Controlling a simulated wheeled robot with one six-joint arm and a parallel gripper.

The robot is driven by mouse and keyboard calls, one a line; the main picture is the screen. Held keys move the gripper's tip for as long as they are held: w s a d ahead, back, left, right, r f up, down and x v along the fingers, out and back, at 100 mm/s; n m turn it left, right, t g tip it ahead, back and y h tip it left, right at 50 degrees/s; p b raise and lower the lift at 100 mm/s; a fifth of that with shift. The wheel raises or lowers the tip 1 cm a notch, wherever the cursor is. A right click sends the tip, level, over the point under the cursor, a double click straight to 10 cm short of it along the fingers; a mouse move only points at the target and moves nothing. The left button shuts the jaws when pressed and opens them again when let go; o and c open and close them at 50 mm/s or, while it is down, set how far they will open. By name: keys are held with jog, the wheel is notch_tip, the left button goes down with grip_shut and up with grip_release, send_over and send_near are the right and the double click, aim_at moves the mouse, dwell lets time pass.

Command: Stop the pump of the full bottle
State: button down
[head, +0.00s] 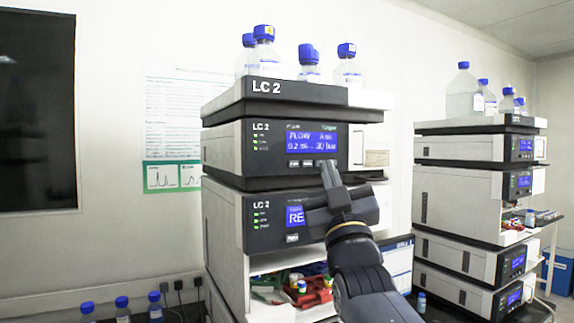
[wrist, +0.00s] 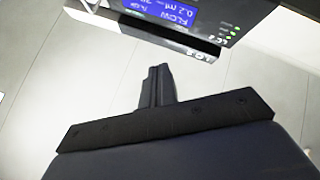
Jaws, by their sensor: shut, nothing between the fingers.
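The pump module (head: 336,150) of the LC 2 stack has a blue display (head: 312,140) reading FLOW 0.2 ml and about 30 bar, with a row of small buttons (head: 307,163) below. The display also shows upside down in the wrist view (wrist: 175,12). Several blue-capped bottles (head: 347,72) stand on top of this stack; I cannot tell their fill levels clearly. My gripper (head: 329,166) is shut and empty, in front of the pump's lower front in the head view, right of the buttons. In the wrist view, the fingers (wrist: 158,72) appear apart from the panel.
A second module (head: 262,215) sits below, partly hidden by my arm, above an open bay with coloured items (head: 300,287). Another stack (head: 470,150) with bottles (head: 463,92) stands at right. More bottles (head: 122,308) stand low at left. Open floor shows in the wrist view.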

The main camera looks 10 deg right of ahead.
aim_at(294, 164)
jog(key=shift+w, duration=0.1)
jog(key=shift+w+a+p, duration=0.45)
jog(key=shift+w+p, duration=0.1)
jog(key=shift+w, duration=0.85)
jog(key=shift+w+a+p, duration=0.5)
jog(key=shift+w+p, duration=0.1)
jog(key=shift+w, duration=0.75)
jog(key=shift+w+a+p, duration=0.45)
jog(key=shift+w+p, duration=0.1)
jog(key=shift+w, duration=0.85)
jog(key=shift+w, duration=0.1)
jog(key=shift+w+a, duration=0.1)
jog(key=shift+w, duration=0.2)
